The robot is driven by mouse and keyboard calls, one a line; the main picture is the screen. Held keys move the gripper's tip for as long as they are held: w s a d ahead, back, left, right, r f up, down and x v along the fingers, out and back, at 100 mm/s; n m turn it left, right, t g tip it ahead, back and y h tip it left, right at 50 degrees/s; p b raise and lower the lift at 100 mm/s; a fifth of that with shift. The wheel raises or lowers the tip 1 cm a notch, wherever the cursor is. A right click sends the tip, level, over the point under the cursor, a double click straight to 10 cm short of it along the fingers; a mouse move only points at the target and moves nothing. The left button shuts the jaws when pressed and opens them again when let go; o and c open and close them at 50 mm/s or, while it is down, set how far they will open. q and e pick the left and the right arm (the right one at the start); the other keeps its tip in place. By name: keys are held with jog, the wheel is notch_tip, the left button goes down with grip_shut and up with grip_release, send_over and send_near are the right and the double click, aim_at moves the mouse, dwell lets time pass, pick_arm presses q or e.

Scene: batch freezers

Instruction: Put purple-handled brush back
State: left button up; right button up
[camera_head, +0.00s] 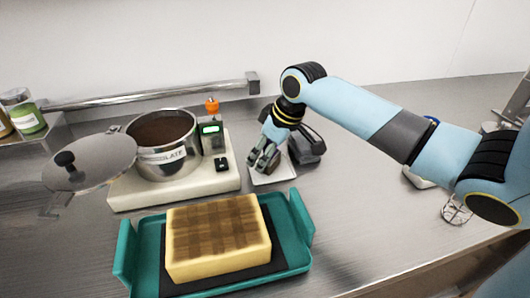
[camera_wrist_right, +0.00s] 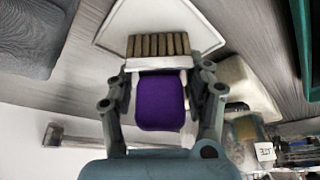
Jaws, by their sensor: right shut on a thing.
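The purple-handled brush (camera_wrist_right: 160,103) shows in the right wrist view, with a purple handle, a pale band and brown bristles. My right gripper (camera_wrist_right: 164,82) is shut on it, one finger at each side of the handle. In the head view my right gripper (camera_head: 264,160) points down over a small white dish (camera_head: 276,177), and its fingers hide the brush. In the wrist view the bristles overlap the dish (camera_wrist_right: 122,38); I cannot tell whether they touch it. My left gripper is not in view.
A dark grey object (camera_head: 306,148) stands close right of the gripper. A cream heating unit (camera_head: 130,190) with a chocolate pot (camera_head: 166,157) and lid (camera_head: 90,163) is on the left. A teal tray (camera_head: 299,215) holding a wood-topped block (camera_head: 218,240) lies in front. The counter right of the tray is clear.

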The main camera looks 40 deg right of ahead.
jog(key=shift+f, duration=0.15)
jog(key=o, duration=1.1)
jog(key=v, duration=1.2)
jog(key=shift+p, duration=0.35)
